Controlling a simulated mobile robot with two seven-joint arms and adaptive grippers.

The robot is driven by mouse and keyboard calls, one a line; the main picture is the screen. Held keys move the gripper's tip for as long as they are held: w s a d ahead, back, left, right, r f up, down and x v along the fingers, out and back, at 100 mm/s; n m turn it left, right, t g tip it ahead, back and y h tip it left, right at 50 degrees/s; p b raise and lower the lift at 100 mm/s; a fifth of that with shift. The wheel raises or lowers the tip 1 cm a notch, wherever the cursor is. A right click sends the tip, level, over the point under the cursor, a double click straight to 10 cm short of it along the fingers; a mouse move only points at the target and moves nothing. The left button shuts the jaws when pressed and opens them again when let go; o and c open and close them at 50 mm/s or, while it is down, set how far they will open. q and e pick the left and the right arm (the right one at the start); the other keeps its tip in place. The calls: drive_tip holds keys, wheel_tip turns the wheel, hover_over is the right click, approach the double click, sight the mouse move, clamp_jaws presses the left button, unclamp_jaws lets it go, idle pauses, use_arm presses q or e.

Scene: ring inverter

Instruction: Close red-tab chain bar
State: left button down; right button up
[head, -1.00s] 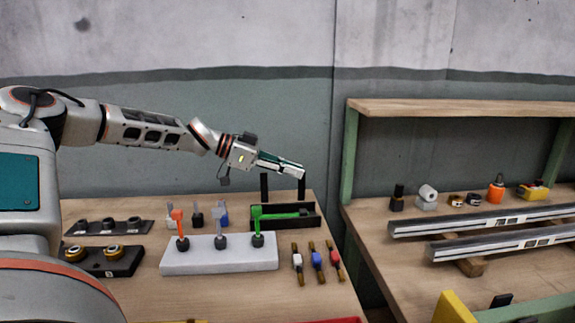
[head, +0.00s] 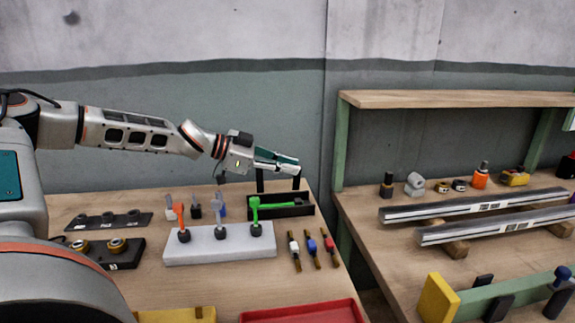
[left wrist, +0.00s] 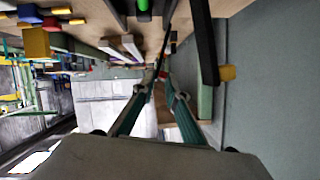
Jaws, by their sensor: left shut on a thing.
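Three short bars lie side by side at the right of the near table, with a white-tab bar (head: 294,248), a blue-tab bar (head: 312,247) and a red-tab bar (head: 329,244). Behind them a black tray (head: 305,211) carries two dark upright posts, one left (head: 260,182) and one right (head: 297,184). My left gripper (head: 294,168) is at the top of the right post. In the left wrist view its fingers (left wrist: 162,72) converge on a thin dark piece, seemingly that post; a small red patch shows there. The exact contact is hard to see. My right gripper is out of view.
A white block (head: 220,247) with orange, grey and green levers stands in front of the black tray. A red tray (head: 300,313) is at the front edge. A second table with long metal rails (head: 450,207) stands to the right.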

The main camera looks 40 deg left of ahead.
use_arm(q)
drive_tip(key=shift+s+d+f, duration=0.1)
drive_tip(key=shift+d+f, duration=0.1)
drive_tip(key=shift+f, duration=0.05)
drive_tip(key=c, duration=2.1)
unclamp_jaws()
drive_tip(key=shift+c, duration=0.2)
drive_tip(key=shift+r, duration=0.1)
drive_tip(key=shift+a, duration=0.1)
drive_tip(key=shift+s+r, duration=0.1)
drive_tip(key=shift+r, duration=0.05)
drive_tip(key=v, duration=1.1)
drive_tip(key=shift+s+a, duration=0.2)
drive_tip(key=shift+s, duration=0.1)
